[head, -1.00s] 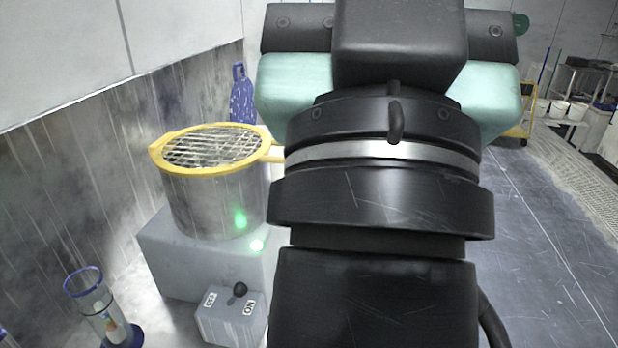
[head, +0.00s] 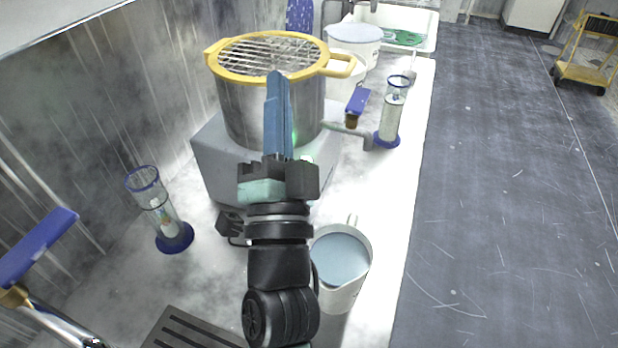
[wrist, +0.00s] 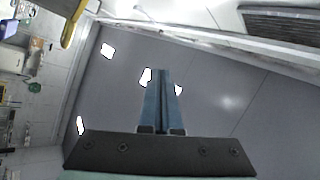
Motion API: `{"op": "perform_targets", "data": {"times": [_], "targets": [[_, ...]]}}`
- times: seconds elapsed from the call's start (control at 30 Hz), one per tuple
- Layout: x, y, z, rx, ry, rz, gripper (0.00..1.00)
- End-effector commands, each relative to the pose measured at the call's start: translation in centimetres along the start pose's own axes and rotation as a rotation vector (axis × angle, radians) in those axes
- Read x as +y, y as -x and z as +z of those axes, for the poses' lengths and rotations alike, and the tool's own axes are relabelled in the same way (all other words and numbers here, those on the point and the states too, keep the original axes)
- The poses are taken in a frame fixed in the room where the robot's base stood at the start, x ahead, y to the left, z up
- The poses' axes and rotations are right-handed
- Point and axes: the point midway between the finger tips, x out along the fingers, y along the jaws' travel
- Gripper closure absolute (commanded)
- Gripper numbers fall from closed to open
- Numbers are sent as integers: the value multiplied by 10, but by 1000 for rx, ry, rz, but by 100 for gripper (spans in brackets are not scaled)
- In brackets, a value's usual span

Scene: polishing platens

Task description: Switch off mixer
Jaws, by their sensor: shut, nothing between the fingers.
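The mixer is a steel pot (head: 245,105) with a yellow rim and wire-grid lid, standing on a grey base (head: 222,165). Green lights glow low on its right front, partly behind my gripper. My gripper (head: 276,78) has its two blue fingers pressed together and pointing up, in front of the pot in the head view. I cannot tell whether they touch the pot. The small switch box with its lever is hidden behind my arm now, so the lever's position does not show. The wrist view shows the shut fingers (wrist: 161,75) against grey panels with bright lights.
A glass cylinder with blue foot (head: 160,215) stands left of my arm and another (head: 392,112) stands right of the pot. A jug of bluish liquid (head: 340,268) is close to my arm's right. A blue-handled tap (head: 357,105) and white buckets (head: 355,40) are behind.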

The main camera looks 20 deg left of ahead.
Motion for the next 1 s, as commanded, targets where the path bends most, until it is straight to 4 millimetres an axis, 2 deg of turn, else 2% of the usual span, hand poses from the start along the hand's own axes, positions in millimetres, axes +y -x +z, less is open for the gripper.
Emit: {"op": "perform_targets", "data": {"times": [0.03,0.1,0.2,0.3,0.4,0.5,0.77,1.0], "targets": [[32,27,36,-28,-170,72,100],[68,63,69,-22,-373,168,100],[113,118,103,14,-584,311,100],[144,164,122,62,-711,425,100],[161,192,130,97,-773,492,100],[168,203,132,114,-796,517,100],[168,203,132,116,-797,516,100],[173,188,133,114,-795,513,100]]}}
